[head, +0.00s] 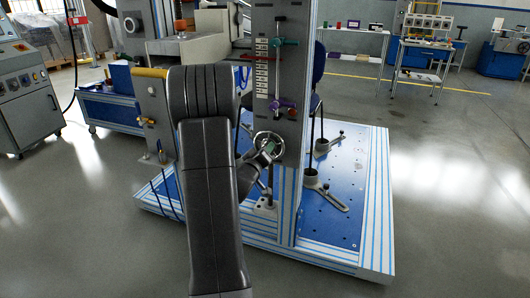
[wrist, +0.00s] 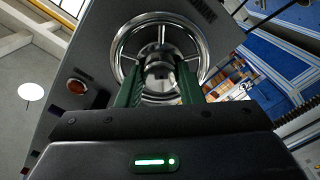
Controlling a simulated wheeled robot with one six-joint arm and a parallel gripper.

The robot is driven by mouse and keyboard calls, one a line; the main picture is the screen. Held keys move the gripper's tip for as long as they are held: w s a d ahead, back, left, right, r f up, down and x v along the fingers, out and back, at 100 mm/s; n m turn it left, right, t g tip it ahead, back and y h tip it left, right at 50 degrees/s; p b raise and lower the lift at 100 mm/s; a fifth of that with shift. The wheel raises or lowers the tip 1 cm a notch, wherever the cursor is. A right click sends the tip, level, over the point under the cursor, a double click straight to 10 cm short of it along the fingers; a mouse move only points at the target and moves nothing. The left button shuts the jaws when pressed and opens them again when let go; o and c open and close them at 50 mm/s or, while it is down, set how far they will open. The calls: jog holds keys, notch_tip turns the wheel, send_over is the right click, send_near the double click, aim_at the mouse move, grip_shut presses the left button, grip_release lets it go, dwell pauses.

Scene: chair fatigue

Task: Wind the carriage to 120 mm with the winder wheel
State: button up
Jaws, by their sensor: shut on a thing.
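The metal winder wheel (head: 267,134) is on the front of the grey column (head: 292,80), low down. It fills the upper middle of the wrist view (wrist: 161,33), with its rim, spokes and central hub showing. My gripper (head: 269,149) is at the wheel; in the wrist view its green fingers (wrist: 160,76) reach inside the rim, one on each side of the hub, and are shut on it. A pale labelled scale (head: 262,67) runs up the column above the wheel, with a red pointer (head: 264,58) across it. Its figures are too small to read.
A teal handle (head: 286,42) and a purple handle (head: 284,104) stick out from the column above the wheel. The blue base plate (head: 335,205) carries clamp feet. Open floor (head: 450,190) lies right.

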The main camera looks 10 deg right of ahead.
jog(key=shift+f, duration=0.1)
jog(key=o, duration=1)
jog(key=shift+c, duration=0.2)
jog(key=p+v, duration=0.3)
jog(key=v, duration=1.1)
jog(key=shift+w, duration=0.1)
jog(key=b+x, duration=0.3)
jog(key=x, duration=1)
jog(key=shift+w+d, duration=0.3)
